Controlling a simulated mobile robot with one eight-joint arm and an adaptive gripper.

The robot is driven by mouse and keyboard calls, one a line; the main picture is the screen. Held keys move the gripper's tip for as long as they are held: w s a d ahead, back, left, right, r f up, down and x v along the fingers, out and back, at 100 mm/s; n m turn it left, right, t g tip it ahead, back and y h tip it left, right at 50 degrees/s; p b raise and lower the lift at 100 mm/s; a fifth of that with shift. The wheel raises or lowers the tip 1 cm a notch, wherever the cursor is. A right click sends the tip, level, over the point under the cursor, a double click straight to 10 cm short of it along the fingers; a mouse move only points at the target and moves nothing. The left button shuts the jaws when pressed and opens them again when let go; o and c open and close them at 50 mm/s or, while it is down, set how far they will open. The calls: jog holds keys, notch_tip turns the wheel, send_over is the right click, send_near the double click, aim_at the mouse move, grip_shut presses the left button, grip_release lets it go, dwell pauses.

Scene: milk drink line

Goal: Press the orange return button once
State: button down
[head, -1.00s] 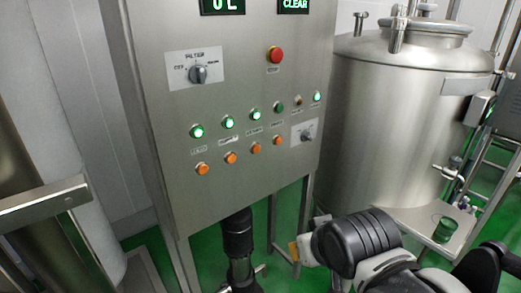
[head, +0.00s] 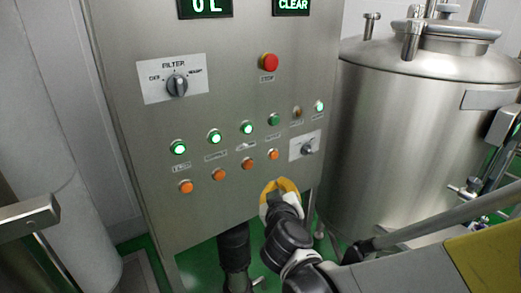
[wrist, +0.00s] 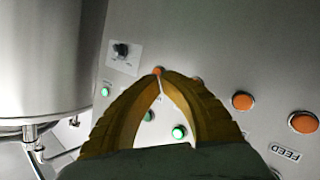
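The grey control panel carries a row of orange buttons. In the head view these are the leftmost (head: 186,187), the second (head: 218,174), the third (head: 246,165) and the rightmost (head: 273,154). I cannot read which label says return. My gripper (head: 280,182) has yellow fingers just below the rightmost button in the head view. In the wrist view my gripper (wrist: 160,77) has its fingertips together with nothing between them. An orange button (wrist: 157,71) shows right at the tips, partly covered. I cannot tell whether they touch it.
Above the buttons are lit green lamps (head: 215,136), a red stop button (head: 269,62) and a filter knob (head: 177,85). A smaller knob (head: 307,149) sits right of the rightmost orange button. A steel tank (head: 420,130) stands to the right.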

aim_at(249, 165)
jog(key=shift+a, duration=0.1)
jog(key=shift+w+a, duration=0.8)
jog(key=shift+w, duration=0.4)
jog(key=shift+w+a, duration=0.85)
jog(key=shift+w, duration=0.35)
jog(key=shift+w+a, duration=0.8)
jog(key=shift+w, duration=0.4)
jog(key=shift+w+b, duration=0.1)
jog(key=shift+b, duration=0.2)
jog(key=shift+w+a, duration=0.2)
jog(key=shift+w, duration=0.05)
jog(key=shift+w+a, duration=0.25)
jog(key=shift+w, duration=0.1)
jog(key=shift+s+d, duration=0.45)
jog(key=shift+s, duration=0.25)
jog(key=shift+s+d, duration=0.1)
